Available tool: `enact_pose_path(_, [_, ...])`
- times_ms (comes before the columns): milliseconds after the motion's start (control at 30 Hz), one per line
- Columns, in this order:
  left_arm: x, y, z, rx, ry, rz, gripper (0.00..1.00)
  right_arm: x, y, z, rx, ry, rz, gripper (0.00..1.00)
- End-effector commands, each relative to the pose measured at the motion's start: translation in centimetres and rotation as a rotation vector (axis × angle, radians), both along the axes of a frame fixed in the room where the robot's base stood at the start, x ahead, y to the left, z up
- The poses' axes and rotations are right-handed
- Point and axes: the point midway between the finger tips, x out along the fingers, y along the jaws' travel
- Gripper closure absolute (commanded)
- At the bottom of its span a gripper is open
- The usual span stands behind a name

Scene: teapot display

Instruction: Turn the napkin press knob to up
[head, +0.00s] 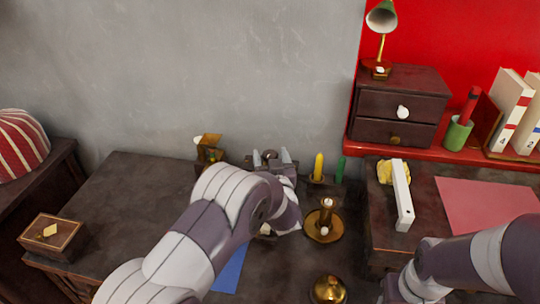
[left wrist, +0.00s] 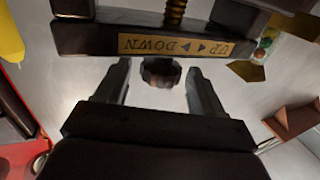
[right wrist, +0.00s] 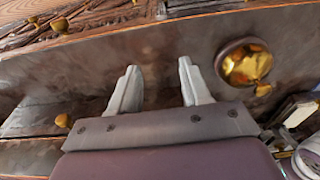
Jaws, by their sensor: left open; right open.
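The napkin press (left wrist: 90,38) shows in the left wrist view as a dark frame with a brass screw (left wrist: 175,14) and a brass label (left wrist: 178,46) reading UP and DOWN with arrows, upside down in this view. Its dark, faceted knob (left wrist: 162,73) sits below the label, between my left fingertips, with gaps on both sides. My left gripper (left wrist: 162,72) is open. In the head view, the left gripper (head: 271,158) is at the back of the desk, and my arm hides most of the press. My right gripper (right wrist: 157,75) is open and empty, away from the press.
Yellow (head: 318,166) and green (head: 340,169) candles and a brass candlestick (head: 325,224) stand right of my left gripper. A brass bell-like object (head: 328,290) is near the front. A small wooden box (head: 54,236) stands left.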

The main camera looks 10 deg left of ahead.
Motion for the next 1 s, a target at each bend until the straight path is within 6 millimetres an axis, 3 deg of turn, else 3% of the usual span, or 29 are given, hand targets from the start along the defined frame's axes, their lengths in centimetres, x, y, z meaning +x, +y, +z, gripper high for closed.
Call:
enact_pose_path(133, [1.19, 0.41, 0.00, -0.001, 0.000, 0.000, 0.32, -0.01, 0.00, -0.15, 0.000, 0.000, 0.000, 0.53])
enact_pose_path(367, [1.33, 0.45, 0.01, 0.000, 0.001, -0.001, 0.32, 0.00, 0.00, -0.13, 0.000, 0.000, 0.000, 0.53])
enact_pose_path(400, [1.33, 0.45, 0.02, 0.000, 0.000, -0.001, 0.35, 0.00, 0.00, -0.13, 0.000, 0.000, 0.000, 0.53])
enact_pose_path(533, [1.32, 0.45, 0.02, 0.000, 0.000, -0.001, 0.77, 0.00, 0.00, -0.13, 0.000, 0.000, 0.000, 0.53])
enact_pose_path(567, [1.32, 0.45, 0.02, 0.000, 0.000, -0.001, 0.82, 0.00, 0.00, -0.13, 0.000, 0.000, 0.000, 0.53])
enact_pose_path(733, [1.41, 0.33, 0.22, -0.001, -0.003, 0.038, 0.82, 0.00, 0.00, 0.12, 0.000, 0.000, 0.000, 0.53])
enact_pose_path(1000, [1.38, 0.38, 0.15, 0.000, -0.002, 0.260, 0.82, 0.00, 0.00, 0.77, 0.000, 0.000, 0.000, 0.53])
